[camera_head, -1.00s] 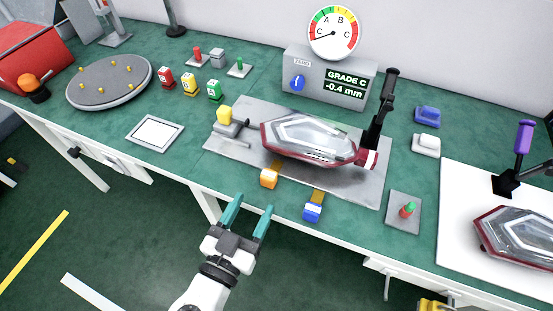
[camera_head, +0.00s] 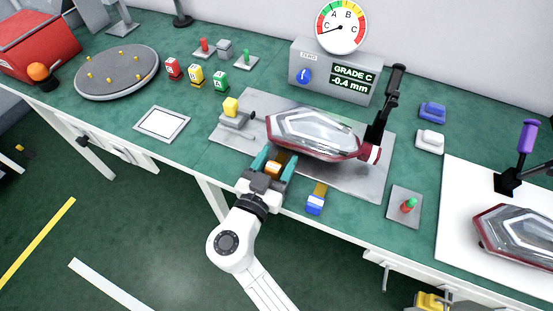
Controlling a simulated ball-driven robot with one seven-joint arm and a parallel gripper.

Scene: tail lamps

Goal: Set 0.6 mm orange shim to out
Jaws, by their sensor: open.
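The orange shim block (camera_head: 272,169) sits at the front edge of the grey fixture plate (camera_head: 356,183), on the left of the lamp's front side. My gripper (camera_head: 274,165) is open, with its teal fingers on either side of the orange block; I cannot tell whether they touch it. The gripper partly hides the block and its strip. The blue-and-white shim (camera_head: 315,204) lies to the right at the plate's front edge. The red-rimmed tail lamp (camera_head: 314,134) rests on the plate behind the gripper. The gauge display (camera_head: 352,78) reads GRADE C, -0.4 mm.
A black upright clamp (camera_head: 385,112) stands at the lamp's right end. A yellow-knobbed slide (camera_head: 231,108) is at the left. A grey pad with a red-green peg (camera_head: 406,206) is at the right.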

